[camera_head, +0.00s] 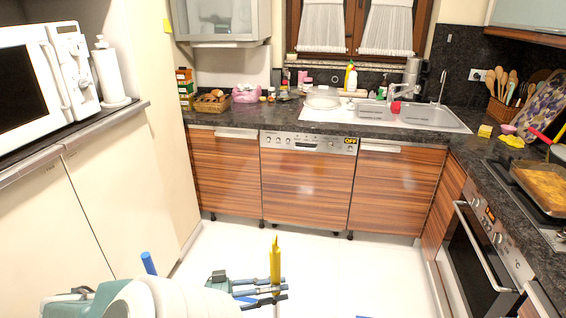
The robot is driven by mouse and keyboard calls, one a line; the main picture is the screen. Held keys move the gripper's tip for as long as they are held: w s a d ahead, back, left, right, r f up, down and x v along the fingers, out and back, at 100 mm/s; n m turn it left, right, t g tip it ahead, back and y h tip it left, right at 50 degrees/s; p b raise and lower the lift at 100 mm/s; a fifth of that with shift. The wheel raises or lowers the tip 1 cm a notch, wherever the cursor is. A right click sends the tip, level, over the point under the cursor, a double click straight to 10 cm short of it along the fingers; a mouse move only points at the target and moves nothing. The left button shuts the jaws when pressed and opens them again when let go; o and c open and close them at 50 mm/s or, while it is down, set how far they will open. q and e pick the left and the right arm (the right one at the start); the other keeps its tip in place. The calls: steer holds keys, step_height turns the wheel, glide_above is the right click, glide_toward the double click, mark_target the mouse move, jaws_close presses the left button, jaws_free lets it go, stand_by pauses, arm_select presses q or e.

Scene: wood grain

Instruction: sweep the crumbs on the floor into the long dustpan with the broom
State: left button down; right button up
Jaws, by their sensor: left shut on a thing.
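My left gripper (279,288) is low in the middle of the head view, over the white floor. It is shut on an upright yellow handle (275,258), which looks like the broom's; the yellow end sticks up above the fingers. The broom's lower end is out of view below. I see no crumbs and cannot make out the long dustpan. My right gripper is not in view.
The white floor (320,262) is clear up to the wood-grain cabinets (225,170) and dishwasher (305,185). Cream cupboards (120,200) stand at left under a microwave (30,75). An oven (475,255) stands at right. Small blue pieces show at the bottom; I cannot tell what they are.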

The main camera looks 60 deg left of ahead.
arm_select(q)
steer(key=shift+s+a, duration=0.15)
steer(key=shift+s+a, duration=0.9)
steer(key=shift+s, duration=0.2)
steer(key=shift+s+a+r+b, duration=0.1)
steer(key=shift+s+a+b, duration=0.45)
steer(key=shift+s+a, duration=0.5)
steer(key=shift+s, duration=0.15)
steer(key=shift+s+a+b, duration=0.45)
steer(key=shift+s+a, duration=0.45)
steer(key=shift+s, duration=0.2)
